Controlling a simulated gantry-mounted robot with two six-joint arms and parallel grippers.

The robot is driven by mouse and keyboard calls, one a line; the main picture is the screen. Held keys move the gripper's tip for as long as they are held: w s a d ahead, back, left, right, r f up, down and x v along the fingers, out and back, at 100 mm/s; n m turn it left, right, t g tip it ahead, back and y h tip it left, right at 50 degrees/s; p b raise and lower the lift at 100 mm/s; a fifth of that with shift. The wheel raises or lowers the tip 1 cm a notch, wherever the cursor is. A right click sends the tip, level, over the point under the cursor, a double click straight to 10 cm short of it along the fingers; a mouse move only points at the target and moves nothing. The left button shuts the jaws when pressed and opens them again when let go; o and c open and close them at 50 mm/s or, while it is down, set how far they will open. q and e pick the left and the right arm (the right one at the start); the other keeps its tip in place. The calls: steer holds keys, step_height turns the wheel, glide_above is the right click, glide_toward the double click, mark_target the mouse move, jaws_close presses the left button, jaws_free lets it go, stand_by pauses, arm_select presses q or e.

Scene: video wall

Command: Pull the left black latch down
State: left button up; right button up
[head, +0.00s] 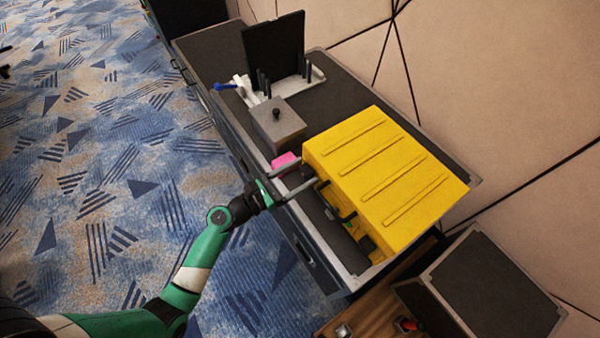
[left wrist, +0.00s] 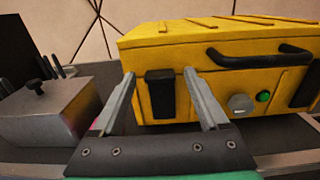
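The yellow case (head: 385,175) stands on the dark-topped cabinet, its latched front facing my left arm. In the left wrist view the case (left wrist: 225,45) shows its left black latch (left wrist: 160,92), upright against the front face. A black handle (left wrist: 258,59) is to its right, and the right black latch (left wrist: 306,88) is at the picture's edge. My left gripper (head: 306,172) is open, close to the case front. In the left wrist view its fingers (left wrist: 159,80) are apart, one on each side of the left latch. Contact cannot be told. My right gripper is not in view.
A grey lidded box (head: 278,125) and a pink item (head: 286,162) are left of the case. A black upright panel (head: 274,48) stands farther back. The case front also has a green button (left wrist: 263,96) and a round grey knob (left wrist: 240,103).

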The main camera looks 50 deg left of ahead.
arm_select(q)
jaws_close()
stand_by(1.3)
